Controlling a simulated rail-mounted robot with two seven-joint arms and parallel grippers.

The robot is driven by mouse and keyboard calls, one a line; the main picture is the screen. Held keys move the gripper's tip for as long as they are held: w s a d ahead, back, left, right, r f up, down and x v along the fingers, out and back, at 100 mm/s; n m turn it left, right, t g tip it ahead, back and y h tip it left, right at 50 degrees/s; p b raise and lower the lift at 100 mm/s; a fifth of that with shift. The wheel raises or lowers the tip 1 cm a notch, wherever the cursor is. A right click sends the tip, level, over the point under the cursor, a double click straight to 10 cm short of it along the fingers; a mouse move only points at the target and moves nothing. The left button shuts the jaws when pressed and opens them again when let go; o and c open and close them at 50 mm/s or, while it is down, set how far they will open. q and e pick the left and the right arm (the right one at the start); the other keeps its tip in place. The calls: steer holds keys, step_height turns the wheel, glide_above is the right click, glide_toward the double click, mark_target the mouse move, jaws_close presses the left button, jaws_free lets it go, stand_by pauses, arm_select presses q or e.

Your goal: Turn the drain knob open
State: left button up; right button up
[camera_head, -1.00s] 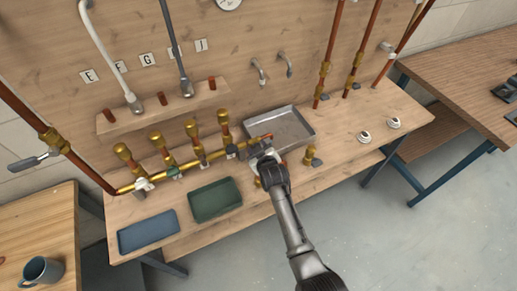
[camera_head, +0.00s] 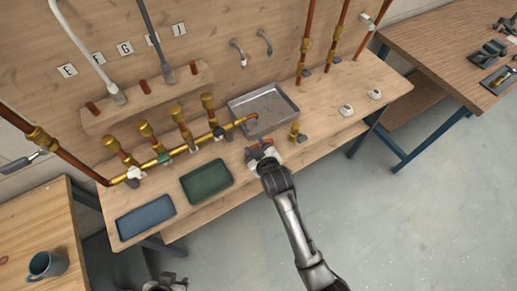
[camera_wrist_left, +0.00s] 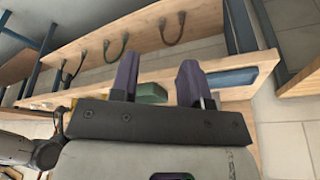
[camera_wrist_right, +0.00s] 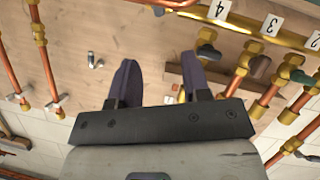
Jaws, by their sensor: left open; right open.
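The brass manifold (camera_head: 150,164) runs along the bench with several valve knobs. A dark knob (camera_head: 219,132) sits near its right end, beside the copper outlet (camera_head: 245,121) over the metal tray. No drain label is readable, so I cannot tell which knob is the drain knob. My right gripper (camera_head: 262,152) is over the bench's front part, apart from the outlet. In the right wrist view it is open and empty (camera_wrist_right: 160,82), with a dark knob (camera_wrist_right: 208,53) beyond one finger. My left gripper (camera_head: 165,282) is low at the bottom edge; its wrist view shows it open (camera_wrist_left: 158,80) and empty.
A metal tray (camera_head: 290,108), green tray (camera_head: 225,187) and blue tray (camera_head: 147,231) rest on the bench (camera_head: 330,108). A small brass fitting (camera_head: 295,129) stands right of my right gripper. White round pieces (camera_head: 346,110) are further right. The floor in front is clear.

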steer(key=shift+v, duration=1.05)
